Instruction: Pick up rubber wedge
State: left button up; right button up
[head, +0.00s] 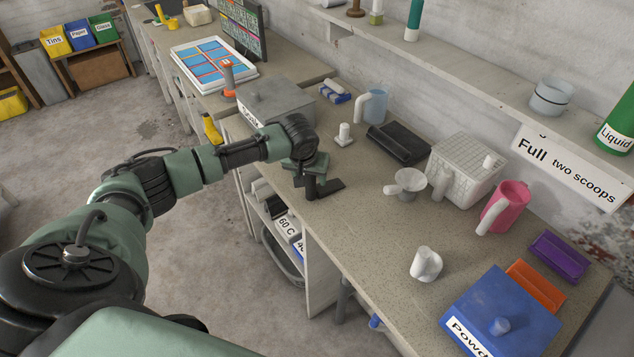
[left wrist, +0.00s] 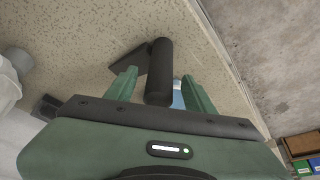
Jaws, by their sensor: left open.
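The rubber wedge (head: 330,187) looks like a dark, flat piece with an upright rounded part, lying on the speckled worktop near its front edge. In the left wrist view the dark wedge (left wrist: 159,72) shows its rounded bar between the fingers and its flat part to the left. My left gripper (head: 308,170) is right over the wedge, pointing down. Its green fingers (left wrist: 158,84) are open, one on each side of the bar, with visible gaps. Whether they reach down around it is hard to tell. My right gripper is not in view.
A white stopper-like piece (head: 344,136), a black tray (head: 398,144) and a white cup with a handle (head: 407,186) stand behind and right of the gripper. A grey box (head: 275,101) stands to the left. The worktop in front of the cup is clear.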

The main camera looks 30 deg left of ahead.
pick_arm(q)
jog(key=shift+w+f, duration=0.2)
jog(key=shift+f, duration=0.2)
jog(key=c, duration=1.2)
grip_shut()
jog(key=shift+r, duration=0.1)
